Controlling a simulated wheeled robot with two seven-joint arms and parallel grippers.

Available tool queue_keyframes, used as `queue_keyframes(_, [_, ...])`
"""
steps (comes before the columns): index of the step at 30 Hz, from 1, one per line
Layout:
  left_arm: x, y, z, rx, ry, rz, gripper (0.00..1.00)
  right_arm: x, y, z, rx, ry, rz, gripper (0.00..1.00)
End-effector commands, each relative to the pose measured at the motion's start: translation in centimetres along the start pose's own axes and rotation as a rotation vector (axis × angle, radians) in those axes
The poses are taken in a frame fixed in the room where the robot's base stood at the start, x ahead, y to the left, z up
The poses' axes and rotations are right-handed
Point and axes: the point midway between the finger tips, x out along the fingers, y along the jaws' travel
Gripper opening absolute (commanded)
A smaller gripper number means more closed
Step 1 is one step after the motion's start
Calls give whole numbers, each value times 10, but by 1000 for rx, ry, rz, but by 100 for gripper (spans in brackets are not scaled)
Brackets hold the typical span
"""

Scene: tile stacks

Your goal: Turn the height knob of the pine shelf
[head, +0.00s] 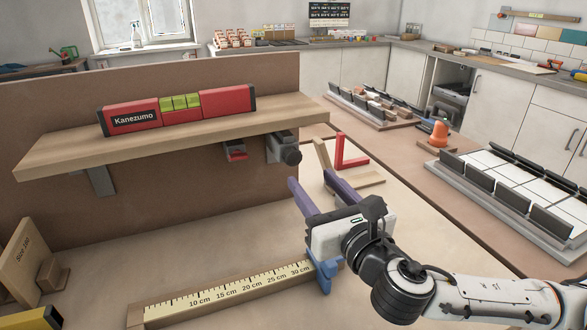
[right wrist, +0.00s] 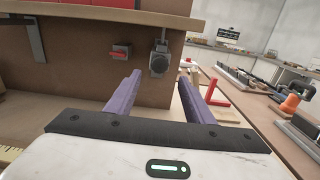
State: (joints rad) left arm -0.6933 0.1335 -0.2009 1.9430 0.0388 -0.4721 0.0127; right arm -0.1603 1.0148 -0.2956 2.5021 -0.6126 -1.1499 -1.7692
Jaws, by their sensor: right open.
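The pine shelf (head: 70,158) is fixed to a brown upright panel, with a red and black spirit level (head: 180,107) lying on it. A dark grey round knob (head: 291,156) sits below the shelf's right end. The knob also shows in the right wrist view (right wrist: 159,65), ahead of the fingers and slightly above them. My right gripper (head: 310,180) is open and empty, its two purple fingers pointing toward the panel. In the head view its fingertips are a little below and right of the knob, apart from it. My left gripper is not in view.
A small red lever (head: 236,153) is left of the knob. A centimetre ruler on a wooden bar (head: 230,289) with a blue end piece lies in front. A red square (head: 349,155) stands behind my fingers. Tile racks (head: 505,190) and an orange tool (head: 439,134) are at right.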

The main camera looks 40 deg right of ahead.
Motion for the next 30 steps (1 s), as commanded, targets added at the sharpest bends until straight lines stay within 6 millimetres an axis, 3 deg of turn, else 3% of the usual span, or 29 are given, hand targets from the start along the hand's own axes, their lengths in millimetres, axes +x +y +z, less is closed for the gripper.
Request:
queue_keyframes(1, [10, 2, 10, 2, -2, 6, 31, 5, 0, -6, 1, -8, 0, 48])
queue_keyframes(3, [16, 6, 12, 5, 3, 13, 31, 10, 0, -6, -1, -8, 1, 48])
queue_keyframes(16, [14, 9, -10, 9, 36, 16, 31, 77, 0, 1, 0, 0, 0, 48])
queue_keyframes(29, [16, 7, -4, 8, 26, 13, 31, 87, 0, 0, -1, 1, 2, 48])
queue_keyframes(30, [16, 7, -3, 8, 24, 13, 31, 87, 0, 0, -1, 1, 2, 43])
